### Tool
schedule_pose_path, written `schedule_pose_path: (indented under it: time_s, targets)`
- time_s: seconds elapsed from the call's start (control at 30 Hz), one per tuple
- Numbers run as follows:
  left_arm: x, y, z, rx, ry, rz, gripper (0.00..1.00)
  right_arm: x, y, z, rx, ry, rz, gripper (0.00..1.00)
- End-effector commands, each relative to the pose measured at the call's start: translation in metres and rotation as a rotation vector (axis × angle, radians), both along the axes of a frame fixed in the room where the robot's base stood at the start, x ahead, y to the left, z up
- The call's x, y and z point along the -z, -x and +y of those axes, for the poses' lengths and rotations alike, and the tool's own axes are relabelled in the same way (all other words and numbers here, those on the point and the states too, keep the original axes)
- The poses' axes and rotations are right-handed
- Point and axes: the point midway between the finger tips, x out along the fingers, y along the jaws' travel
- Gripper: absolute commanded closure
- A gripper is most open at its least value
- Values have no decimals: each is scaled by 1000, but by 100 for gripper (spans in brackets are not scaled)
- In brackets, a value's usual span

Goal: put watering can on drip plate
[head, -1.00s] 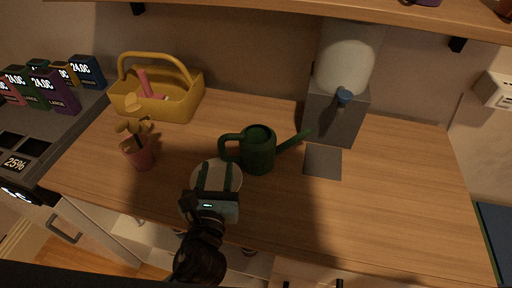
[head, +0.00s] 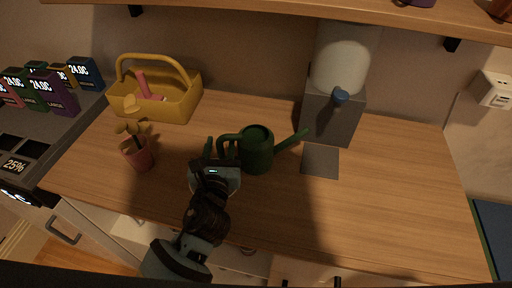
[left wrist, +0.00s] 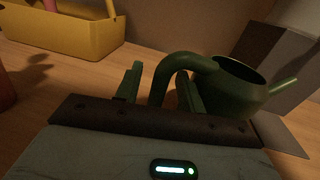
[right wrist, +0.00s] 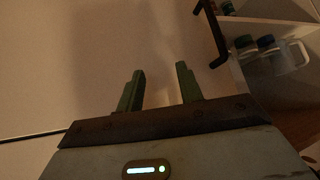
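The dark green watering can (head: 257,150) stands upright on the wooden counter, its spout pointing right. It also shows in the left wrist view (left wrist: 235,90). A flat grey square plate (head: 321,160), which looks like the drip plate, lies bare to its right, in front of the dispenser. My left gripper (head: 219,148) is open at the can's handle (left wrist: 172,72). In the left wrist view (left wrist: 160,85) the handle shows between the two green fingers; contact is unclear. My right gripper (right wrist: 158,88) is open and empty, away from the counter top.
A grey dispenser (head: 333,112) with a pale tank stands behind the plate. A potted plant (head: 136,155) and a yellow basket (head: 154,98) stand left. A shelf (head: 300,12) hangs above. The counter's right side is clear.

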Motion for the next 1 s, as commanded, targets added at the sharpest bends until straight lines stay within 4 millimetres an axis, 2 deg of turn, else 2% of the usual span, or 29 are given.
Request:
schedule_pose_path:
  time_s: [0.17,0.4,0.47,0.83,1.0]
  targets:
    - [0,0,0,0,0,1,62,1,1,0,0,0,2,64]
    - [0,0,0,0,0,1,94,1,1,0,1,-1,2,64]
    - [0,0,0,0,0,1,100,1,1,1,3,-2,3,64]
    - [-1,0,0,0,1,0,100,0,0,3,11,-9,1,64]
    - [-7,-2,3,0,0,-3,100,-9,-6,3,11,-9,-17,64]
